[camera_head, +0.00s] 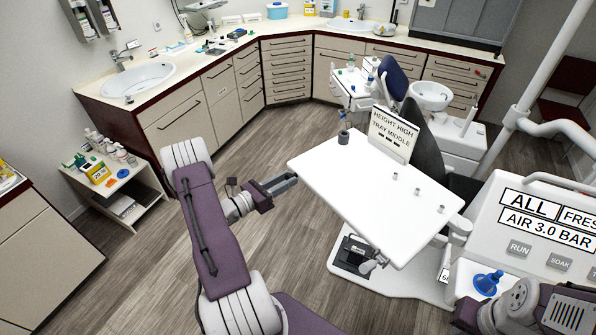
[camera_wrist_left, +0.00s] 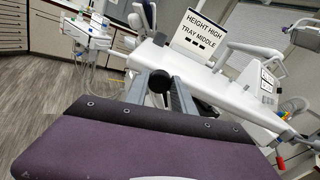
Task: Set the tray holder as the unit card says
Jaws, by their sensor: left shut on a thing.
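The unit card (camera_head: 394,134) stands at the back edge of the white tray holder (camera_head: 350,195) and reads "HEIGHT HIGH" and "TRAY MIDDLE". It also shows in the left wrist view (camera_wrist_left: 203,37). My left gripper (camera_head: 290,182) is at the left edge of the tray holder. In the left wrist view, its fingers (camera_wrist_left: 160,92) are shut on a dark round knob (camera_wrist_left: 158,82) in front of the tray. The knob is hidden in the head view. My right gripper (camera_head: 468,314) is at the lower right, partly visible, and its jaws cannot be made out.
A white panel (camera_head: 550,235) with buttons and a blue knob (camera_head: 488,282) is at the right. A side shelf (camera_head: 130,190) with bottles stands at the left. The wooden floor between is clear.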

